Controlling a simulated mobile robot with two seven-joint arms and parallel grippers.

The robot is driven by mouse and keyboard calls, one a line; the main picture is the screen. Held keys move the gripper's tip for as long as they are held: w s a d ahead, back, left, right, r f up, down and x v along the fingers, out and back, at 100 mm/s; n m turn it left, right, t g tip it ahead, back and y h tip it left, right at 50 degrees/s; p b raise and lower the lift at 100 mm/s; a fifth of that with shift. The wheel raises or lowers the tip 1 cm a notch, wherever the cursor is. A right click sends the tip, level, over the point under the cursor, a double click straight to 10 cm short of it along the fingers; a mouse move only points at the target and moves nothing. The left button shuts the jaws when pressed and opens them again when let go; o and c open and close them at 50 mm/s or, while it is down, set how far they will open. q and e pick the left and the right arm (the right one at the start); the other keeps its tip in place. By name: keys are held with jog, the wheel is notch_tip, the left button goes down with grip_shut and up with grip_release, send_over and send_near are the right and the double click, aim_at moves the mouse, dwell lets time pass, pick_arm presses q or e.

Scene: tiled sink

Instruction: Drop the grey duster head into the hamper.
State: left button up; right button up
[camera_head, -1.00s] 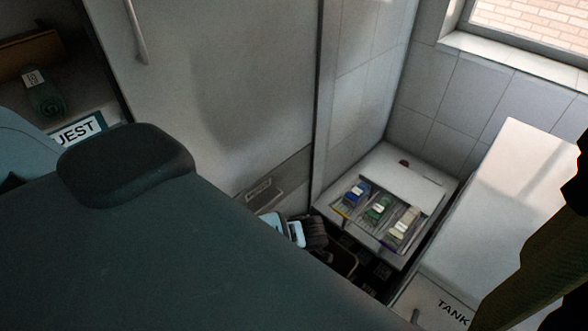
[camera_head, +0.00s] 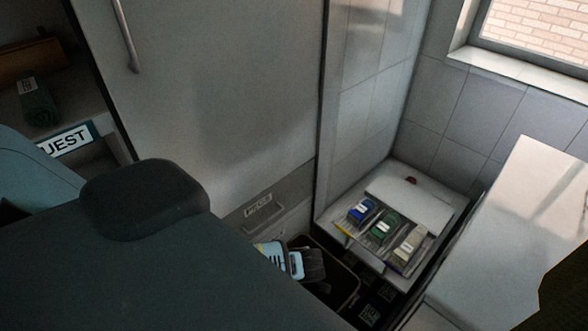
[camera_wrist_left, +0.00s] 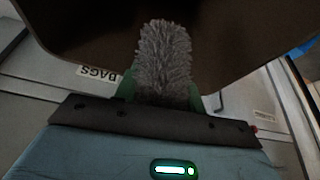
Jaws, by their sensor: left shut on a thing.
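The grey duster head (camera_wrist_left: 163,62) is fluffy and sits between the green fingers of my left gripper (camera_wrist_left: 162,88) in the left wrist view. The gripper is shut on it. Behind the duster head is the dark brown inside of the hamper (camera_wrist_left: 85,35). In the head view, my left gripper (camera_head: 305,264) is low at the centre, over or at the left part of the dark, open hamper (camera_head: 352,283). My own arm hides part of the hamper. I cannot tell the duster head's exact height against the rim. My right gripper is not in view.
A white ledge (camera_head: 425,205) right of the hamper holds blue (camera_head: 362,211), green (camera_head: 385,228) and pale (camera_head: 410,243) items. A tall cabinet door (camera_head: 215,95) stands behind. A shelf at left holds a rolled green towel (camera_head: 38,102). A white unit (camera_head: 520,230) stands at right.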

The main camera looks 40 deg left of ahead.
pick_arm(q)
jog(key=o, duration=1)
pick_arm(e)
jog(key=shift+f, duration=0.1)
pick_arm(q)
jog(key=shift+o, duration=0.2)
jog(key=p+v, duration=0.1)
jog(key=v, duration=0.6)
jog(key=shift+d+r+p, duration=0.2)
jog(key=shift+r+p, duration=0.1)
jog(key=shift+r, duration=0.05)
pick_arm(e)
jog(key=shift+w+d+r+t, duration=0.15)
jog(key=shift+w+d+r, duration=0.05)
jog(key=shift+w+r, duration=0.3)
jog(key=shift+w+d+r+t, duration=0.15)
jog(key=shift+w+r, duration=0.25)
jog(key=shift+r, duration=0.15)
pick_arm(q)
jog(key=shift+w, duration=0.1)
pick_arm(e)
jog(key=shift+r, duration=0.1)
